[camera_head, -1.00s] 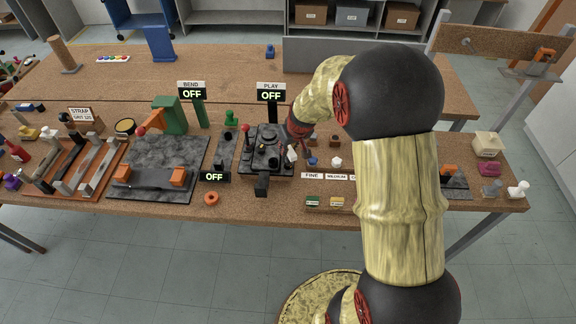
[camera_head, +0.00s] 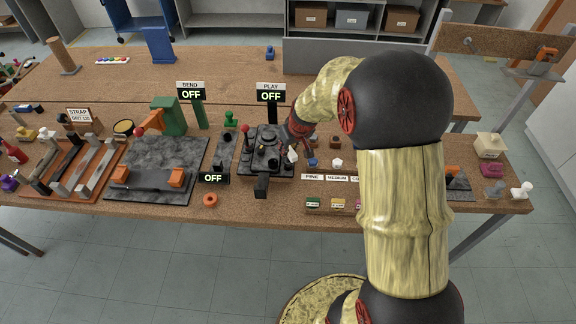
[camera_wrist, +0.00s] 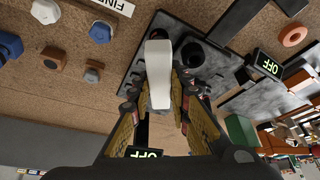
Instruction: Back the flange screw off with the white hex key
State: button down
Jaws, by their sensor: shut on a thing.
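My gripper (camera_head: 297,135) is at the right side of the black fixture (camera_head: 256,172) under the PLAY sign. In the wrist view my gripper (camera_wrist: 160,92) is shut on the white hex key (camera_wrist: 158,62), which sticks out between the fingers toward the fixture's dark plate (camera_wrist: 139,72). A small white part of the key (camera_head: 292,156) shows below the gripper in the head view. I cannot make out the flange screw or tell whether the key's tip touches anything; dark round parts (camera_wrist: 191,54) stand beside the key.
The PLAY sign (camera_head: 270,96) and BEND sign (camera_head: 190,94) both read OFF. A red-knobbed lever (camera_head: 245,128) stands on the fixture's left. An orange ring (camera_head: 210,200) lies near the front edge. Several small knobs and blocks (camera_head: 337,163) sit to the right, by the FINE label.

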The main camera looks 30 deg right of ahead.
jog(key=shift+s+f+n+b, duration=0.15)
jog(key=shift+f+n+b, duration=0.15)
jog(key=shift+b, duration=0.45)
jog(key=shift+r+p, duration=0.1)
jog(key=shift+p, duration=0.5)
jog(key=shift+r, duration=0.15)
dwell(0.4)
jog(key=shift+r+p, duration=0.55)
jog(key=shift+r, duration=0.65)
jog(key=shift+w+r, duration=0.2)
jog(key=shift+r, duration=0.3)
jog(key=shift+r+p, duration=0.25)
jog(key=shift+p, duration=0.15)
jog(key=shift+r+p, duration=0.9)
jog(key=shift+r, duration=0.75)
jog(key=shift+s+f, duration=0.1)
